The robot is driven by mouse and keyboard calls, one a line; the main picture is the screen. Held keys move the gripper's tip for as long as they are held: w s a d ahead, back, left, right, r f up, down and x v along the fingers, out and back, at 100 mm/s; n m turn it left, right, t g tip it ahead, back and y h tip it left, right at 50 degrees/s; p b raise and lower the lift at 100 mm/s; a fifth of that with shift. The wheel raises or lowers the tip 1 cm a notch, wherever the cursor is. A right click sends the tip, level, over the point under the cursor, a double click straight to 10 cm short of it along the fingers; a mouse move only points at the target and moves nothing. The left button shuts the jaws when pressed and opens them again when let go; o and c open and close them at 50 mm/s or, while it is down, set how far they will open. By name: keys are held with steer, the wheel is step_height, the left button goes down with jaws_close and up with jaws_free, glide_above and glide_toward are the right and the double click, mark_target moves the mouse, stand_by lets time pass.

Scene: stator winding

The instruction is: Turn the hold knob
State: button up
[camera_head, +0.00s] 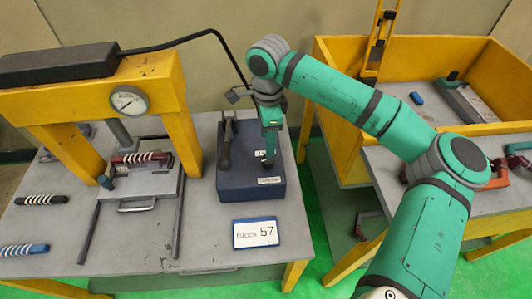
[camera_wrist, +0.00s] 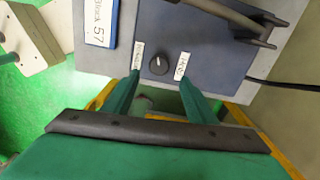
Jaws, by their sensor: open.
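The dark blue control box (camera_head: 235,185) stands on the grey table, left of my arm in the head view. In the wrist view, a small round black knob (camera_wrist: 158,65) with a pale mark sits on its top face. A white HOLD label (camera_wrist: 181,65) is on one side of the knob and another white label (camera_wrist: 138,56) on the other. My gripper (camera_wrist: 159,80) is open, with its two green fingertips on either side of the knob in this view; contact cannot be told. In the head view, my gripper (camera_head: 268,158) points down over the box and hides the knob.
A lever (camera_head: 226,143) rises on the box left of my gripper. A yellow press frame (camera_head: 95,95) with a gauge stands further left, over a plate with a striped coil (camera_head: 141,158). A yellow bin (camera_head: 425,60) is at right.

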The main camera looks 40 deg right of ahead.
mark_target(267, 162)
step_height(267, 162, down, 8)
steer(key=shift+s, duration=0.1)
stand_by(0.4)
steer(key=c, duration=1.1)
